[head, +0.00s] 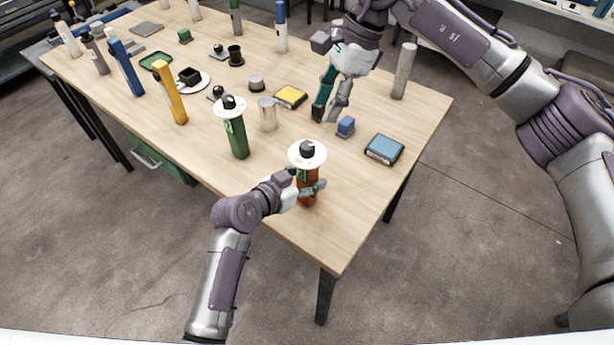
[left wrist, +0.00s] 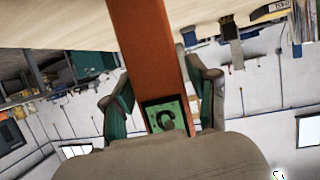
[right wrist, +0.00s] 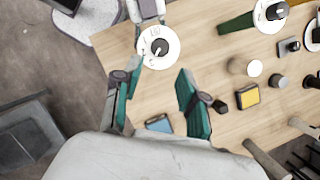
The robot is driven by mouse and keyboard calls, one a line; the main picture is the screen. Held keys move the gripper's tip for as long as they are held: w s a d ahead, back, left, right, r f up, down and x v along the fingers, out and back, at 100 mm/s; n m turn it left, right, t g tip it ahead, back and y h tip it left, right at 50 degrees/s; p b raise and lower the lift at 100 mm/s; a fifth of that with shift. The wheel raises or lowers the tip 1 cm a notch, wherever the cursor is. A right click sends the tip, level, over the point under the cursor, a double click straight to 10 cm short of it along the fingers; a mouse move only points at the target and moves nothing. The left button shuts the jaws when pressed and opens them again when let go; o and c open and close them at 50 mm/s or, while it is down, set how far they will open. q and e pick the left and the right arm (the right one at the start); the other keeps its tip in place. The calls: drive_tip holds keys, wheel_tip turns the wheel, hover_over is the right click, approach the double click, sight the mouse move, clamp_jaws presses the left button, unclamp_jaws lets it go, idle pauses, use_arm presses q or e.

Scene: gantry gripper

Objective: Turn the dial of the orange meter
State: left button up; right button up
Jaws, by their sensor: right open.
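The orange meter (head: 308,190) stands upright near the table's front corner, with a white disc (head: 295,154) and a dark dial (head: 307,147) on top. The dial (right wrist: 160,47) also shows in the right wrist view. My left gripper (head: 310,188) is closed around the meter's orange body. In the left wrist view its fingers flank the orange body (left wrist: 150,50), and a green label with a dark mark shows on it. My right gripper (head: 327,117) is open and empty, pointing down behind the meter.
A green meter (head: 237,137) with a similar disc stands to the left. A silver cylinder (head: 268,114), a yellow box (head: 290,97), a blue block (head: 345,126) and a blue-topped box (head: 384,149) lie nearby. The table's front corner is clear.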

use_arm(q)
clamp_jaws()
use_arm(e)
drive_tip(key=shift+o, duration=1.5)
drive_tip(key=shift+f, duration=0.15)
drive_tip(key=f+m+y, duration=0.1)
drive_tip(key=m, duration=0.1)
drive_tip(key=s+f+m+g+y, duration=0.1)
drive_tip(key=m, duration=0.2)
drive_tip(key=s+f+m+g+y, duration=0.1)
drive_tip(key=m, duration=0.1)
drive_tip(key=shift+s+a+f+m+y, duration=0.1)
drive_tip(key=shift+a+f+m+y, duration=0.2)
drive_tip(key=shift+a+m+y, duration=0.1)
drive_tip(key=f+m+y, duration=0.2)
drive_tip(key=m+y, duration=0.1)
drive_tip(key=m, duration=0.3)
drive_tip(key=m+t+y, duration=0.5)
drive_tip(key=m+y, duration=0.2)
drive_tip(key=m, duration=2)
approach(307, 145)
drive_tip(key=a, duration=0.6)
drive_tip(key=w+a, duration=0.1)
drive_tip(key=a, duration=0.3)
drive_tip(key=shift+f, duration=0.4)
